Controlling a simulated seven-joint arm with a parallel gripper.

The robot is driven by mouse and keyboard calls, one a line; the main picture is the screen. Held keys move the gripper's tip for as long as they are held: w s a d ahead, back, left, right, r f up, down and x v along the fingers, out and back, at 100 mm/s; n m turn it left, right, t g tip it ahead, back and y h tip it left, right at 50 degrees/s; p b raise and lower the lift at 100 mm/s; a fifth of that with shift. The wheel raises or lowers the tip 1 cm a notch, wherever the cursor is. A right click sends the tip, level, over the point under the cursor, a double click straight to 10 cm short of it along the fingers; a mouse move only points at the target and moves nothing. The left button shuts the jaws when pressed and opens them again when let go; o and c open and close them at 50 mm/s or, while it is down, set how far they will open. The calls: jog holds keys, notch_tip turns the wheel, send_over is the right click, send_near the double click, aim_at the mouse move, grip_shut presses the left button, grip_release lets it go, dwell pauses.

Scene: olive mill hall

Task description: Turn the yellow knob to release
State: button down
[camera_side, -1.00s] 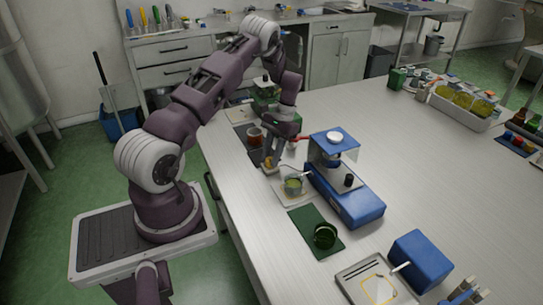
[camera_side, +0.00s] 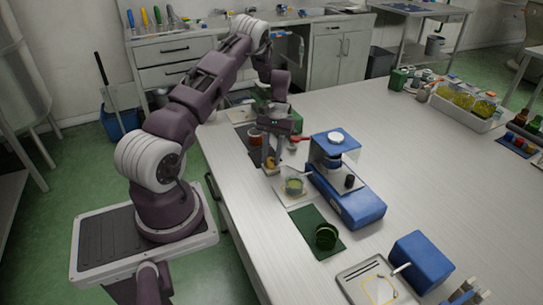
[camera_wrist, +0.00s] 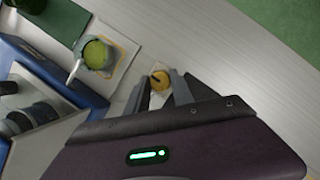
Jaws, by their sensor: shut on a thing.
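In the side view my gripper (camera_side: 271,165) points down at the near-left edge of the table, and a bit of the yellow knob (camera_side: 271,161) shows between the fingers. What the knob is mounted on is hidden, and I cannot tell how far it is turned.
A beaker of yellow-green liquid (camera_side: 294,187) stands on a pale mat close to my gripper. A blue instrument (camera_side: 358,207) is to its right. An amber jar (camera_side: 255,139) stands behind. A green mat (camera_side: 309,222) lies in front.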

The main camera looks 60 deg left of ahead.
jog(key=c, duration=1.1)
grip_release()
jog(key=w+d+r+m+t+y, duration=0.1)
jog(key=w+d+r, duration=0.15)
jog(key=r, duration=0.75)
jog(key=w+d+r+m+t+y, duration=0.15)
jog(key=d+r, duration=0.25)
jog(key=r, duration=0.6)
jog(key=s+d+r+m+t, duration=0.2)
jog(key=s+d+r, duration=0.2)
jog(key=d+r, duration=0.65)
jog(key=s+d+m+t, duration=0.1)
jog(key=s+d, duration=0.3)
jog(key=s, duration=0.2)
jog(key=s+d+m+t, duration=0.1)
jog(key=s+d+m, duration=0.1)
jog(key=s+d, duration=0.2)
jog(key=s+d+r+m+t, duration=0.1)
jog(key=s+d+t, duration=0.1)
jog(key=s+d, duration=0.2)
jog(key=shift+s+m+y, duration=0.35)
jog(key=shift+s, duration=1.55)
